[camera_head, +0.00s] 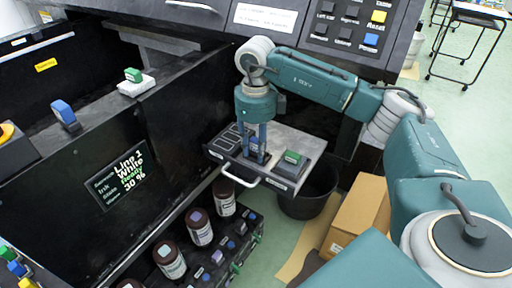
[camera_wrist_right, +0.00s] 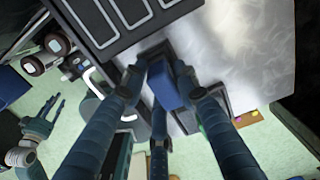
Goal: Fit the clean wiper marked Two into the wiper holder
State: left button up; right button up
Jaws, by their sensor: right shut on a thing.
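My right gripper (camera_head: 261,158) points down over a grey metal tray (camera_head: 228,161) and is shut on a blue-topped block (camera_head: 254,143), whose top also shows between the fingers in the right wrist view (camera_wrist_right: 172,85). The block is at or just above the tray; I cannot tell whether it touches. No mark on it is readable, and I cannot tell which part is the wiper holder. A green-topped block (camera_head: 292,158) sits on the tray to the right. My left gripper (camera_wrist_right: 45,115) shows small at the left of the right wrist view, its fingers apart.
Ink bottles (camera_head: 199,227) stand in a dark rack below. A black bin (camera_head: 309,192) and a cardboard box (camera_head: 356,214) stand at the right. Another green-topped piece (camera_head: 134,75) rests on the machine ledge.

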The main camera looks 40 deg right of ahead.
jog(key=shift+s+f, duration=0.15)
jog(key=shift+f, duration=0.15)
jog(key=shift+f, duration=0.1)
jog(key=o, duration=1.1)
jog(key=shift+a, duration=0.1)
jog(key=shift+o, duration=0.7)
jog(key=shift+f, duration=0.1)
